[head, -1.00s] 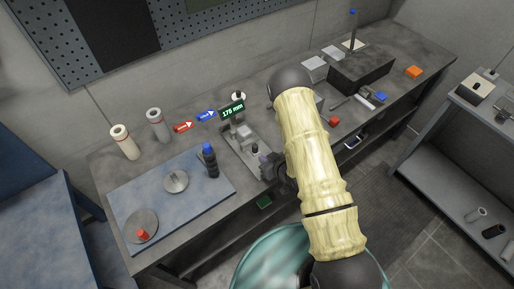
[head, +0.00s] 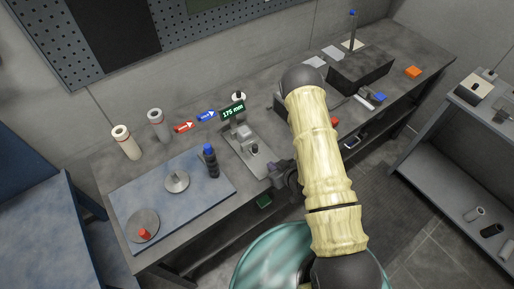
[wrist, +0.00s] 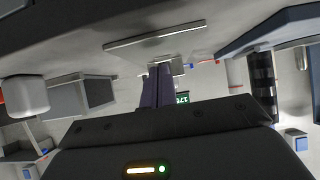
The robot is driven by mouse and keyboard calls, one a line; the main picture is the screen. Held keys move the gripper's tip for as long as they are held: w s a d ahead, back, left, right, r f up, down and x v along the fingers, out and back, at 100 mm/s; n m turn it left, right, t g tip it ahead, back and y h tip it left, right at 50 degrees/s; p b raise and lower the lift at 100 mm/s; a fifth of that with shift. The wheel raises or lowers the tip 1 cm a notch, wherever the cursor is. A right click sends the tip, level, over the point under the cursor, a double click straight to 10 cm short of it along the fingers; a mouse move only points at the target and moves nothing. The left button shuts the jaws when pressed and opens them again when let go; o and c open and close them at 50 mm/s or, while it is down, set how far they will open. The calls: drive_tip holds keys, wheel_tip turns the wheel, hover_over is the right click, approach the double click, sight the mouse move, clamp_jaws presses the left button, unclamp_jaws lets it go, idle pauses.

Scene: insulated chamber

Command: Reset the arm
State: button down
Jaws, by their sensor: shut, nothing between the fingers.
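My arm, with pale yellow, bamboo-like links, crosses the middle of the head view. My gripper (head: 273,170) hangs at the workbench's front edge, just right of a grey device (head: 250,146) with a metal base. In the wrist view my gripper's dark fingers (wrist: 157,86) are together, with nothing visible between them. The device's display (head: 232,110) reads 175 mm in the head view. The display is partly hidden behind the gripper in the wrist view (wrist: 182,97).
A blue mat (head: 200,200) carries a black bottle with a blue cap (head: 211,161) and metal discs. Two cylinders (head: 126,142) stand behind it. A dark block (head: 360,72) and an orange block (head: 413,72) are at right. A shelf (head: 450,150) stands far right.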

idle(0.3)
drive_tip(key=w+d+r+m+g+h, duration=0.1)
drive_tip(key=d+r+h, duration=0.15)
drive_tip(key=r, duration=0.45)
drive_tip(key=w+d+r+m+g+h, duration=0.1)
drive_tip(key=d+r+m+h, duration=0.1)
drive_tip(key=d+r, duration=0.3)
drive_tip(key=s+r+m+g+h, duration=0.1)
drive_tip(key=s+r+m+g, duration=0.2)
drive_tip(key=s+r, duration=1.1)
drive_tip(key=shift+s+d+r+m+g+h, duration=0.25)
drive_tip(key=shift+r+m+g+h, duration=0.15)
drive_tip(key=shift+r+g, duration=0.3)
drive_tip(key=shift+f, duration=0.1)
idle(3.7)
